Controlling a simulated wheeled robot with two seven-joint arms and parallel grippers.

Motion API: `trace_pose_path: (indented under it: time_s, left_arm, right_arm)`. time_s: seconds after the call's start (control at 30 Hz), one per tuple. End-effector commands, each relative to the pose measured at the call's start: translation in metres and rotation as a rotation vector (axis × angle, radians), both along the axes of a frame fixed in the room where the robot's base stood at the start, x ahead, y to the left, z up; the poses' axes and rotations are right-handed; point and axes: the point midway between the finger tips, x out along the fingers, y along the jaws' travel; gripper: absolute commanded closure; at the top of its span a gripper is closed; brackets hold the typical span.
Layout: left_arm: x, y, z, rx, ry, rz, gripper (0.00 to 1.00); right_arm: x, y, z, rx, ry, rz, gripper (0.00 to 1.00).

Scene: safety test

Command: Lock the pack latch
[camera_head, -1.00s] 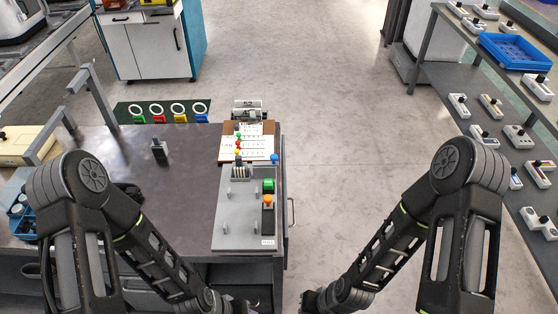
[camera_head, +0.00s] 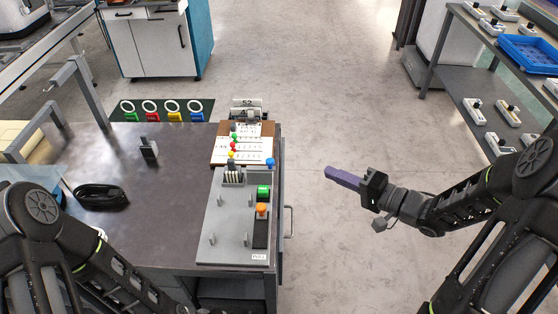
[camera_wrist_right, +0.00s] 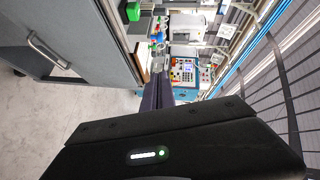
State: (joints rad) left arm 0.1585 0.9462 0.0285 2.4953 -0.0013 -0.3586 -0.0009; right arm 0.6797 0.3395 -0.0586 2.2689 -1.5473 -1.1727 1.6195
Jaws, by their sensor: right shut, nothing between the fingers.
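A grey panel (camera_head: 228,229) lies along the right edge of the workbench, with several upright grey pegs. On its right side are a green block (camera_head: 263,191) and a black bar (camera_head: 260,234) topped by an orange knob (camera_head: 261,209). A small white label (camera_head: 259,257) sits at its near corner, too small to read surely. I cannot tell which part is the pack latch. My right gripper (camera_head: 343,178) has purple fingers, shut and empty, over the floor right of the bench, apart from the panel. The fingers also show in the right wrist view (camera_wrist_right: 157,95). My left gripper is out of view.
A clipboard with paper (camera_head: 229,150) and coloured knobs lies behind the panel. A handle (camera_head: 289,220) juts from the bench's right side. A black coil (camera_head: 101,196) and a small dark upright part (camera_head: 148,150) rest on the bench. Open floor lies right of the bench.

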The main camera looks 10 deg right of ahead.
Motion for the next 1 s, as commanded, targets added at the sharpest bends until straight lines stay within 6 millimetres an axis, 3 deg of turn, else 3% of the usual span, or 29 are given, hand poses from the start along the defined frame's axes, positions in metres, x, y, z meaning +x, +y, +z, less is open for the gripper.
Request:
trace_pose_path:
  time_s: [0.17,0.63,1.0]
  left_arm:
    - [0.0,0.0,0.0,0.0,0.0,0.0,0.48]
    - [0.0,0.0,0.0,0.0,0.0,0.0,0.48]
    - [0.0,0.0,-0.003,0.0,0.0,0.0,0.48]
  right_arm:
    - [-0.001,0.003,0.004,0.094,0.052,-0.002,1.0]
    - [0.002,0.006,0.003,0.098,0.058,-0.004,1.0]
    - [0.043,0.04,-0.004,0.1,0.058,-0.001,1.0]
